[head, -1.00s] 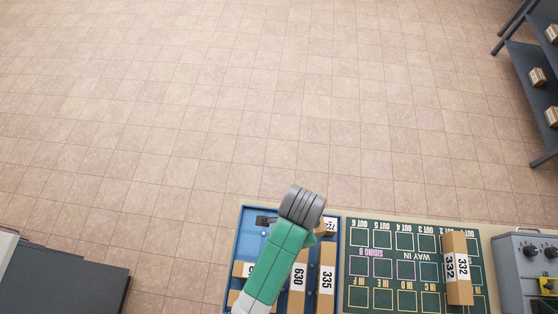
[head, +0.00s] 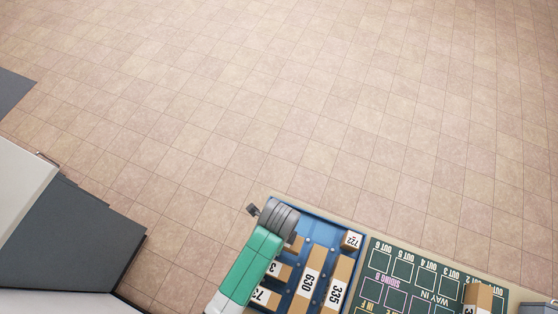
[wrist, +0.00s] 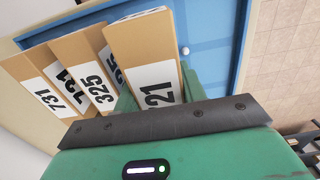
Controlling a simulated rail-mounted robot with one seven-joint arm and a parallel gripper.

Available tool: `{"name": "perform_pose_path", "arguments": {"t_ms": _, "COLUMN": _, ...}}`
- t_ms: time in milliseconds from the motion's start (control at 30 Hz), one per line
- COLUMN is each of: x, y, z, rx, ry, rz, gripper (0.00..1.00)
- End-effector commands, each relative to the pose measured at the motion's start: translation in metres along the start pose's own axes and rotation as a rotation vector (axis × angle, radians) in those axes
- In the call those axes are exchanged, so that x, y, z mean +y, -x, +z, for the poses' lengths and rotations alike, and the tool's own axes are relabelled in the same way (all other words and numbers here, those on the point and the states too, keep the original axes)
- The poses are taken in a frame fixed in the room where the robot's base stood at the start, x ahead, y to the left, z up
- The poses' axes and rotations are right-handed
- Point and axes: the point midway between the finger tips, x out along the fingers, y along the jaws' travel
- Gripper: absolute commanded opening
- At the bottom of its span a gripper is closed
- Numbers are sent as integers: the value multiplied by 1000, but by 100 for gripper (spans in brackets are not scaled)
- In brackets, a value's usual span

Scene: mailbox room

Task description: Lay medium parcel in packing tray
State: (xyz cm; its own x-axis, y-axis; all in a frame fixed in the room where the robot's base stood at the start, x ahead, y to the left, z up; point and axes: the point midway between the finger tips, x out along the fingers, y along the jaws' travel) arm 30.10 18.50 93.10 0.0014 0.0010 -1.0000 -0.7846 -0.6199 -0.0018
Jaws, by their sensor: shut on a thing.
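In the wrist view my gripper (wrist: 162,92) is shut on a brown box-shaped parcel whose white label ends in "21" (wrist: 152,45). Green fingers show on both sides of it. A brown parcel top beside my arm in the head view (head: 294,243) is probably the same one. The blue tray (head: 320,233) lies below, and its blue floor also shows behind the parcel in the wrist view (wrist: 212,45). My wrist hides the tray's left part in the head view. Whether the held parcel touches the tray floor I cannot tell.
Parcels 325 (wrist: 82,58) and 731 (wrist: 30,80) stand close beside the held one. A green marked board (head: 400,285) lies to the right.

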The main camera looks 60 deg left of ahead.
Motion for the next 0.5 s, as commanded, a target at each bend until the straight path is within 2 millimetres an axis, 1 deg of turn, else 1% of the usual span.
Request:
{"name": "perform_pose_path", "arguments": {"t_ms": 200, "x": 1, "y": -34, "z": 0, "rx": 0, "ry": 0, "rz": 4, "gripper": 11}}
{"name": "perform_pose_path", "arguments": {"t_ms": 500, "x": 0, "y": -37, "z": 0, "rx": 0, "ry": 0, "rz": 1, "gripper": 11}}
